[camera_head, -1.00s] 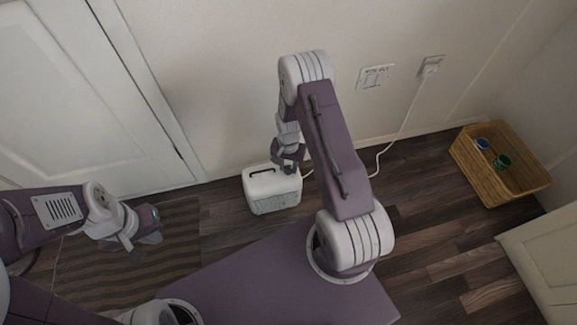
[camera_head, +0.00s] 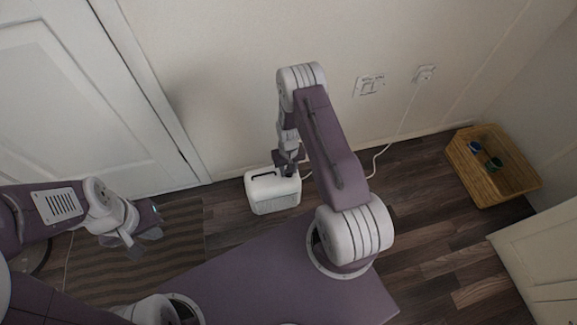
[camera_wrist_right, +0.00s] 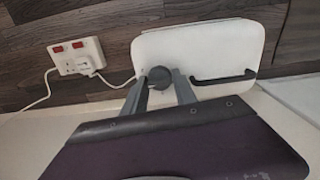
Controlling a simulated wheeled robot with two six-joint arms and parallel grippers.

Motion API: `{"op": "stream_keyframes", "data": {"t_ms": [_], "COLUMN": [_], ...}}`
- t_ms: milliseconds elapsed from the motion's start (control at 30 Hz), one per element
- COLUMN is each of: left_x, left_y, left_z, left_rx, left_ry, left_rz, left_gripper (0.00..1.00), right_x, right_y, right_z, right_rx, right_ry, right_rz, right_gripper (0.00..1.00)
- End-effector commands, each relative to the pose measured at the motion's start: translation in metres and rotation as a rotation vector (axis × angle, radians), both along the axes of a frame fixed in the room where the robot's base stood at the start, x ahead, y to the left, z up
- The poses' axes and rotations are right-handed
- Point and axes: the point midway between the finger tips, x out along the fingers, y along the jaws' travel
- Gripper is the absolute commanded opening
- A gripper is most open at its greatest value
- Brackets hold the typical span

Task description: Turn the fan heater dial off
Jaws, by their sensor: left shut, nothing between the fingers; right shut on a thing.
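The white fan heater (camera_head: 272,196) stands on the floor near the wall in the head view, with a dark handle (camera_head: 263,174) on top. In the right wrist view its white top (camera_wrist_right: 200,45) fills the upper middle, with the dark round dial (camera_wrist_right: 160,77) beside the black handle. My right gripper (camera_head: 287,168) reaches down to the heater's top; its fingers are shut on the dial, one on each side. The dial's marks cannot be read. My left gripper (camera_head: 137,238) is shut and empty over the striped mat, well left of the heater.
A white cord (camera_head: 385,146) runs from the wall plug (camera_head: 425,73) down to the floor by the heater. A wicker basket (camera_head: 490,170) with small items stands at the right. The striped mat (camera_head: 185,225) lies at the left; a white door (camera_head: 70,90) is behind it.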

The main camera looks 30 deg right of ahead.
Motion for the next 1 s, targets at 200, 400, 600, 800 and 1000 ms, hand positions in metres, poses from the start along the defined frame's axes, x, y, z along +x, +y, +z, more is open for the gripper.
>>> {"op": "stream_keyframes", "data": {"t_ms": [200,400,600,800,1000], "left_x": [0.0,0.0,0.0,0.0,0.0], "left_y": [0.0,0.0,0.0,0.0,0.0], "left_z": [0.018,0.028,0.037,0.044,0.05], "left_rx": [0.0,0.0,0.0,0.0,0.0], "left_ry": [0.0,0.0,0.0,0.0,0.0], "left_rz": [0.0,0.0,0.0,0.0,0.0], "left_gripper": [0.0,0.0,0.0,0.0,0.0], "right_x": [-0.001,0.0,0.0,0.0,0.0], "right_y": [0.0,0.0,0.0,0.0,0.0], "right_z": [0.003,0.003,0.002,0.002,0.001], "right_rx": [0.0,0.0,0.0,0.0,0.001], "right_ry": [0.003,0.001,0.001,0.001,0.001], "right_rz": [0.203,0.393,0.583,0.773,0.963], "right_gripper": [0.0,0.0,0.0,0.0,0.0]}}
